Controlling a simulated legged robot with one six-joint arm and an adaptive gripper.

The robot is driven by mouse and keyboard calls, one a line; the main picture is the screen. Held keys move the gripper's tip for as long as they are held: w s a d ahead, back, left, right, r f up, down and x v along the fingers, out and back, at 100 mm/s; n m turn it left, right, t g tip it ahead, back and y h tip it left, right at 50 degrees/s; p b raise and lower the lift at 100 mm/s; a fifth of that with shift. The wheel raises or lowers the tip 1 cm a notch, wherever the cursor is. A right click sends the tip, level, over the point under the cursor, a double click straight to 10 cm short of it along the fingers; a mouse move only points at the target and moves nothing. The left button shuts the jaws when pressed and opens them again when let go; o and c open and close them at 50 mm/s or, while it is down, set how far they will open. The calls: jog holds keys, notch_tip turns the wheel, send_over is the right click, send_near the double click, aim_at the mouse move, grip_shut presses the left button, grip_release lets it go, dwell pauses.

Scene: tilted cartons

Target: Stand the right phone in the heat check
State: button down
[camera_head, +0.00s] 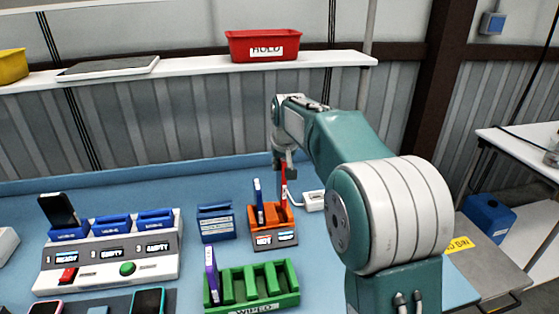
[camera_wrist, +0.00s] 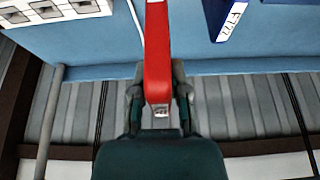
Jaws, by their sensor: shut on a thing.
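A red phone (camera_head: 284,189) stands upright at the right slot of the orange heat check rack (camera_head: 283,226). My gripper (camera_head: 285,163) is above the rack, shut on the phone's upper part. In the wrist view the red phone (camera_wrist: 158,40) lies between both fingers (camera_wrist: 158,95). Its lower end is partly hidden, and I cannot tell whether it is fully seated. A blue phone (camera_head: 258,197) with a white label stands in the left slot, apart from the red one; it also shows in the wrist view (camera_wrist: 233,18). The rack has small displays on its front.
A white power strip (camera_head: 313,201) lies close right of the rack. A blue holder (camera_head: 215,222) stands to its left, and the green rack (camera_head: 281,299) with a purple phone (camera_head: 212,276) is in front. The white charging dock (camera_head: 107,270) holds a black phone (camera_head: 60,210).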

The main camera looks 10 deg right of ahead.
aim_at(283, 165)
jog(key=shift+a+f, duration=0.3)
jog(key=shift+f, duration=0.65)
jog(key=shift+d+f, duration=0.15)
jog(key=shift+f, duration=2.5)
jog(key=shift+f, duration=0.2)
jog(key=c, duration=0.5)
grip_release()
jog(key=shift+c, duration=0.2)
jog(key=v, duration=1.2)
jog(key=shift+w, duration=0.1)
